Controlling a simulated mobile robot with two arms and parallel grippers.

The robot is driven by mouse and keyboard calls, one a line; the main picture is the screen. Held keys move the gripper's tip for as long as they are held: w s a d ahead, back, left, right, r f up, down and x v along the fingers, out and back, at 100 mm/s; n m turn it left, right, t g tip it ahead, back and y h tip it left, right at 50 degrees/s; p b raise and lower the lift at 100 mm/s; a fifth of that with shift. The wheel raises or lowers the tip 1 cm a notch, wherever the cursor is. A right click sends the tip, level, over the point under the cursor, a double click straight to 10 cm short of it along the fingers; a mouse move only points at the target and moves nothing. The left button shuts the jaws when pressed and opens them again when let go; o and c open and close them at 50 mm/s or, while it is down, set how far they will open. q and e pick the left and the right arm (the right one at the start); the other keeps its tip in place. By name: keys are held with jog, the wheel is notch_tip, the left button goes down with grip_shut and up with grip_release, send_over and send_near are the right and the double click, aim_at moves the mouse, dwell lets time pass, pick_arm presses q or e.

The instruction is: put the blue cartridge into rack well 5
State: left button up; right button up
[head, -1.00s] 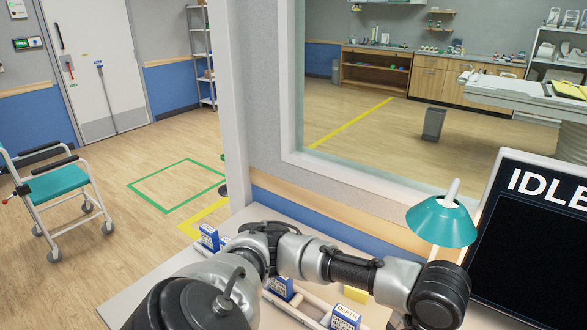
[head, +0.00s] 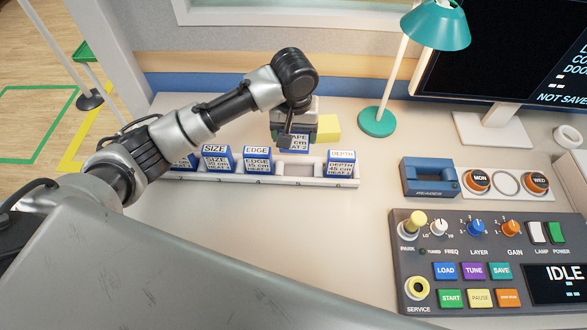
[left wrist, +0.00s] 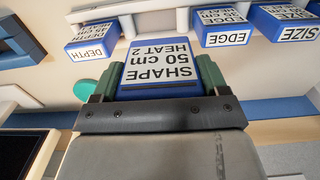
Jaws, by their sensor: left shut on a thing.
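A blue cartridge with a white label reading SHAPE, 50 cm, HEAT 2 (left wrist: 162,68) is between the fingers of my left gripper (left wrist: 160,98). In the head view my left gripper (head: 290,132) is over the back of the rack, and it partly hides the cartridge (head: 300,142). The white rack (head: 290,181) holds blue cartridges marked SIZE (head: 215,158), EDGE (head: 257,160) and DEPTH (head: 341,163), plus one at its left end partly behind my arm. A gap shows between EDGE and DEPTH, below the held cartridge. I cannot read any well numbers. My right gripper is out of view.
A yellow block (head: 328,126) lies behind the rack. A teal lamp (head: 437,27) stands further back. To the right are a blue reader (head: 430,178), a holder with MON and WED discs (head: 506,184), and a control console (head: 490,250) showing IDLE. Table between rack and console is clear.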

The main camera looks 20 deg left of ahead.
pick_arm(q)
jog(key=f, duration=0.7)
jog(key=w+d+f, duration=0.1)
jog(key=f, duration=0.3)
jog(key=shift+w, duration=0.1)
jog(key=o, duration=1)
jog(key=shift+f, duration=0.1)
jog(key=shift+c, duration=0.2)
notch_tip(320, 180, up, 12)
jog(key=shift+r, duration=0.15)
